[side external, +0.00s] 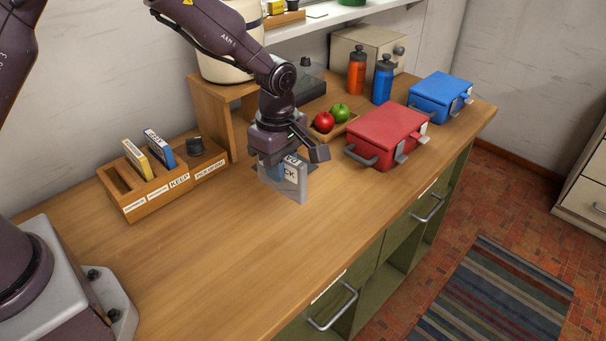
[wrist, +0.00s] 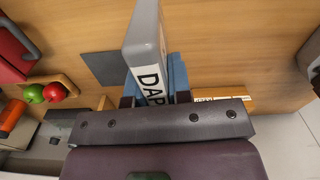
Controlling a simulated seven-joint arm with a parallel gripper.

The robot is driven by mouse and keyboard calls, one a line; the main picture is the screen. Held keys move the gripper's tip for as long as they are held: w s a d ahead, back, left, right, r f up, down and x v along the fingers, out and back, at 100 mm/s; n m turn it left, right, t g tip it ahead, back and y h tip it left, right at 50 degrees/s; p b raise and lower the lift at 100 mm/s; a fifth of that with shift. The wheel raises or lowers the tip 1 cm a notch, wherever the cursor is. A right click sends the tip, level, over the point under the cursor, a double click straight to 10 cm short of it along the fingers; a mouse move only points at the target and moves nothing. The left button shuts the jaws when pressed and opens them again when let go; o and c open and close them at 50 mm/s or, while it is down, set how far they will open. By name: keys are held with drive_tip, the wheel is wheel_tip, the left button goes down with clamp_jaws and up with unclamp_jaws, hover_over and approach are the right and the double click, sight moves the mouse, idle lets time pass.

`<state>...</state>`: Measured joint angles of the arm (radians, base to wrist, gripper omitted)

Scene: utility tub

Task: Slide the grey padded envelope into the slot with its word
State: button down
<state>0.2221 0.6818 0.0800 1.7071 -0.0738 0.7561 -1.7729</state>
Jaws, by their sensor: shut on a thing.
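The grey padded envelope (side external: 297,192) stands upright in my gripper (side external: 277,162), close above or on the tabletop; I cannot tell which. It has a white label with black letters, partly covered by the gripper. In the wrist view the envelope (wrist: 145,32) shows a label starting "DA", the rest partly hidden between the blue-grey fingers. My gripper (wrist: 155,90) is shut on it. The wooden slotted rack (side external: 135,207) stands to the left, apart from the envelope. White word labels run along its front; one reads "KEEP", the others are too small to read surely.
A dark mat (wrist: 98,66) lies beside the envelope. Fruit tray (side external: 335,130) and red box (side external: 387,136) stand right.

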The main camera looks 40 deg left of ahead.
drive_tip(key=s+a+r, duration=0.1)
drive_tip(key=s+r, duration=0.2)
drive_tip(key=s, duration=0.3)
drive_tip(key=s+a+n, duration=0.1)
drive_tip(key=s+a, duration=0.2)
drive_tip(key=a, duration=0.5)
drive_tip(key=s+a+r+n, duration=0.1)
drive_tip(key=s+a+n, duration=0.1)
drive_tip(key=a, duration=0.7)
drive_tip(key=s+a+n, duration=0.1)
drive_tip(key=s+a, duration=0.3)
drive_tip(key=a, duration=0.4)
drive_tip(key=shift+a+r+n, duration=0.15)
drive_tip(key=shift+r+n, duration=0.15)
drive_tip(key=shift+r, duration=0.1)
drive_tip(key=s+a+m, duration=0.2)
drive_tip(key=s+a, duration=0.2)
drive_tip(key=s, duration=0.2)
wheel_tip(320, 180, down, 6)
drive_tip(key=m, duration=0.3)
drive_tip(key=shift+d+f+m, duration=0.15)
drive_tip(key=shift+f+m, duration=0.1)
drive_tip(key=shift+m, duration=0.05)
drive_tip(key=shift+s+f, duration=0.1)
drive_tip(key=shift+f, duration=2.15)
drive_tip(key=c, duration=1)
unclamp_jaws()
drive_tip(key=shift+o, duration=0.2)
